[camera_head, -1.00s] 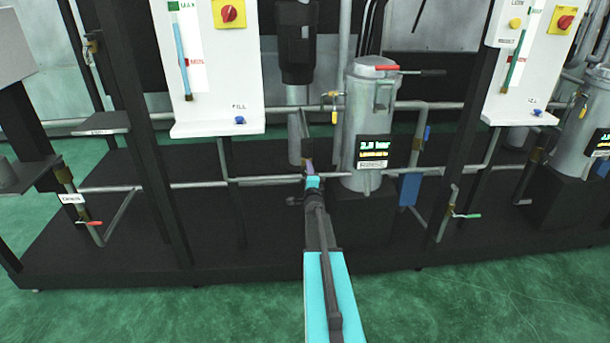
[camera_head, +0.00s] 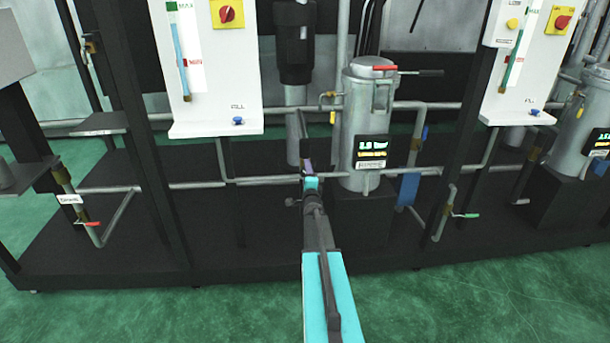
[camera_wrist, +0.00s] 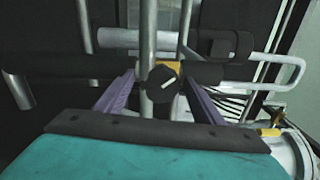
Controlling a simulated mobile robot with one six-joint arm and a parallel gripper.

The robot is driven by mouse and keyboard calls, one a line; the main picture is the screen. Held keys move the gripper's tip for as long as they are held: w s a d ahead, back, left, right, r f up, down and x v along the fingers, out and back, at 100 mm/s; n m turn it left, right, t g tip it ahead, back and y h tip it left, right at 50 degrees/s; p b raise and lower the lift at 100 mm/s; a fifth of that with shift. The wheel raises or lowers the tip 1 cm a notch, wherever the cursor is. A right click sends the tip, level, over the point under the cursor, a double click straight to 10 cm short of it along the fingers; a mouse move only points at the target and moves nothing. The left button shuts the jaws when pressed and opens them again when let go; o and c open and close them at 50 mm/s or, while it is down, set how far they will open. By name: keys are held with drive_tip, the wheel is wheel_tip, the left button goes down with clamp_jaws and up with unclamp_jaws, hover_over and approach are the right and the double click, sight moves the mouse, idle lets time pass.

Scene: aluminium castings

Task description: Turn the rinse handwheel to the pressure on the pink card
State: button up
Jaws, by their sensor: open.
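In the head view my gripper (camera_head: 307,165) points at the pipework left of a grey filter housing, and the knob is hidden there. A dark display (camera_head: 370,150) on the housing shows green digits and "bar", too blurred to read surely. I see no pink card.
The grey filter housing (camera_head: 368,105) has a red-handled lever on top. A white panel (camera_head: 213,75) with a level tube hangs above left. Horizontal pipes (camera_head: 265,180) run at gripper height. Green floor (camera_head: 120,310) in front is clear.

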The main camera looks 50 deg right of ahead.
drive_tip(key=v, duration=1.3)
drive_tip(key=shift+a, duration=0.15)
idle(0.7)
